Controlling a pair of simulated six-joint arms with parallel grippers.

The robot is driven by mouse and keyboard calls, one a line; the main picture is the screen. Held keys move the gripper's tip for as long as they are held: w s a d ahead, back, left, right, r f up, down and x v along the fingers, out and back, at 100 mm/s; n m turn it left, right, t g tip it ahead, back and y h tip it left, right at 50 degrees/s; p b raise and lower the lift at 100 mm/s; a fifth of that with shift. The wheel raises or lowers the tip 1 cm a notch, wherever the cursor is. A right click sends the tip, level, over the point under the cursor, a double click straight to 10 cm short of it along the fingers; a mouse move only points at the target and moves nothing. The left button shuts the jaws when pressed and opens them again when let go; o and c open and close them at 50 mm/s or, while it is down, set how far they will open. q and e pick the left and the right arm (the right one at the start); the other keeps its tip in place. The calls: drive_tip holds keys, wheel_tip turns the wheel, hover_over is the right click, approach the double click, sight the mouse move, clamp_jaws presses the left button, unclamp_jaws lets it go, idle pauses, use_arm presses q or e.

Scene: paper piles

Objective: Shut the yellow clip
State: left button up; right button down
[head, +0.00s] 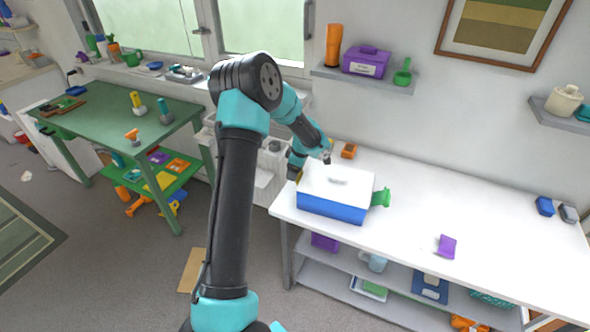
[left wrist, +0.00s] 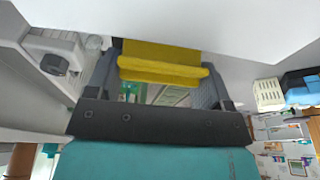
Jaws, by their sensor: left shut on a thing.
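A green clip (head: 381,198) sticks out from the box's right end. My right gripper is not in view.
An orange object (head: 349,151) is behind the box. A purple object (head: 446,246) lies on the white table (head: 480,225) to the right, and blue and grey objects sit at its far right. The tabletop between them is clear. A wall shelf (head: 365,77) hangs above.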

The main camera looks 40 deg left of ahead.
use_arm(q)
drive_tip(key=o, duration=0.8)
drive_tip(key=shift+c, duration=0.2)
drive_tip(key=v, duration=1.7)
drive_tip(key=shift+r, duration=0.2)
